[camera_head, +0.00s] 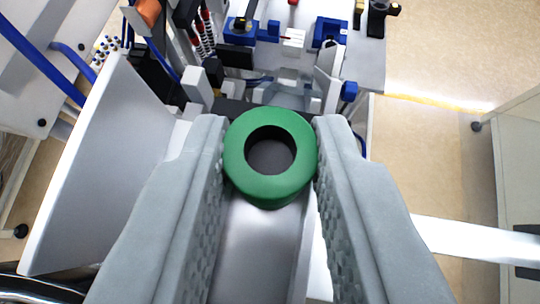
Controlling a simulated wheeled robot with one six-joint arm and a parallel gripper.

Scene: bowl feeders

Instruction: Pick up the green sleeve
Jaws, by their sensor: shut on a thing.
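The green sleeve (239,163) is a thick ring with a round hole through its middle, seen end-on near the centre of the head camera view. My gripper (271,155) is shut on it, with one grey textured finger touching its left side and the other touching its right side. Below the sleeve in the picture, a grey metal channel (252,250) runs between the fingers. I cannot tell whether the sleeve still touches the channel.
A white panel (105,170) stands close to the left finger. Behind the sleeve is a crowded machine deck with blue fixtures (328,32), black blocks and blue tubes. Open floor (430,140) lies to the right, with a white cabinet (520,150) at the edge.

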